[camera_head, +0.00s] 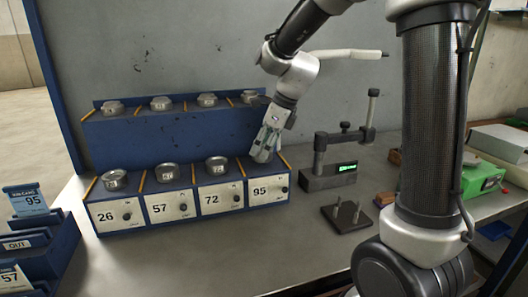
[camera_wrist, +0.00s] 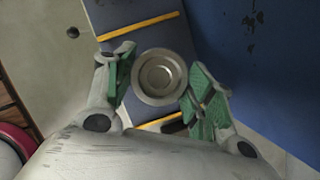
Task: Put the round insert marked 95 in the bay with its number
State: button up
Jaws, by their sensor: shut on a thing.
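My gripper (camera_head: 266,145) points down over the bay labelled 95 (camera_head: 268,191), the rightmost of the lower row on the blue rack. In the wrist view, my gripper (camera_wrist: 162,88) is shut on a round metal insert (camera_wrist: 160,77) between its green pads. The insert has a raised rim and a recessed middle; no number on it is readable. It is low over or in the bay, between two yellow dividers; whether it touches the bay floor I cannot tell. In the head view the fingers mostly hide it.
Inserts sit in bays 26 (camera_head: 115,180), 57 (camera_head: 167,172) and 72 (camera_head: 217,166). An upper shelf (camera_head: 170,119) holds several more. A grey gauge stand (camera_head: 328,176) and a dark pegged plate (camera_head: 346,217) stand to the right. A blue card holder (camera_head: 40,250) is at left.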

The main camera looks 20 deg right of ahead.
jog(key=shift+f, duration=0.75)
jog(key=shift+f, duration=0.15)
jog(key=o, duration=1.5)
jog(key=shift+o, duration=0.2)
jog(key=v, duration=1.2)
jog(key=s+d+f+n+h, duration=0.1)
jog(key=s+d+n, duration=0.4)
jog(key=s+n, duration=0.6)
jog(key=s+d+f+n+t+h, duration=0.1)
jog(key=s+d+n, duration=0.4)
jog(key=s+n, duration=0.7)
jog(key=shift+s+d+f+n+t+h, duration=0.25)
jog(key=shift+f+n+h, duration=0.25)
jog(key=shift+n+h, duration=0.4)
